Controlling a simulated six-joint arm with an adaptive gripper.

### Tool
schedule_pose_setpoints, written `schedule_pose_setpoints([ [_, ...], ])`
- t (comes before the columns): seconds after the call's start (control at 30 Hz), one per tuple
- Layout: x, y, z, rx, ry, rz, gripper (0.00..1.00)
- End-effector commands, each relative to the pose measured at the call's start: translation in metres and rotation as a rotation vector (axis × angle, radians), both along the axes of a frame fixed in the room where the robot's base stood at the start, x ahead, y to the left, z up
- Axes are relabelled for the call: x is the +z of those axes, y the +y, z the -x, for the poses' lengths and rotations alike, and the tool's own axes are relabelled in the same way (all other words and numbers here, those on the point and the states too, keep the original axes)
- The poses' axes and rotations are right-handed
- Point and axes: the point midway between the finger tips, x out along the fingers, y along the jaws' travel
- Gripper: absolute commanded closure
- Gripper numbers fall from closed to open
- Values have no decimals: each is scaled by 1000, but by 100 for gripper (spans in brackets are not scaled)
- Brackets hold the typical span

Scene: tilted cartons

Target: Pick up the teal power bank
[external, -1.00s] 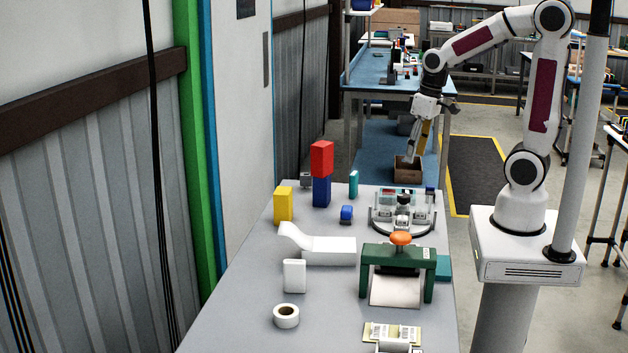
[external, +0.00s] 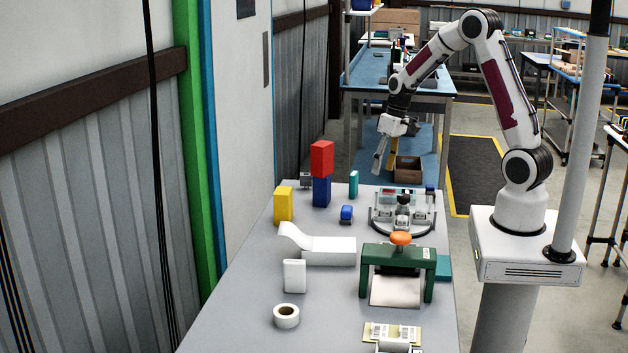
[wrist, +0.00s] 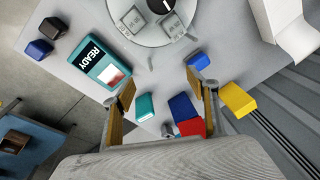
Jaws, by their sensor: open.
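The teal power bank (external: 353,184) looks like the small upright teal block near the far edge of the grey table. In the wrist view a teal block (wrist: 145,108) shows between my two finger pads, nearer the left one. My gripper (external: 384,168) is open and empty, above and beyond the table's far edge, to the right of the teal block and pointing down. In the wrist view its ochre pads stand wide apart (wrist: 160,90). I see no contact with the block.
A red box (external: 321,158) rests on a blue box (external: 321,191), left of the teal block. A yellow box (external: 283,204), small blue item (external: 346,213) and round fixture (external: 403,222) stand nearby. A teal-framed READY device (wrist: 100,65) also shows. An open brown carton (external: 407,170) sits beyond the table.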

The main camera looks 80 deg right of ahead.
Motion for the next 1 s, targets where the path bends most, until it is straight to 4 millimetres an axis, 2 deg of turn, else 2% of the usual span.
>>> schedule_pose_setpoints([
  [0.2, -31, -41, -19, 13, -34, 9, 42],
  [0.47, -51, -79, -44, 66, -93, 54, 42],
  [0.57, -50, -91, -59, 103, -126, 88, 42],
  [0.73, -35, -109, -80, 170, -184, 158, 42],
  [1.0, -30, -117, -88, 265, -206, 216, 42],
])
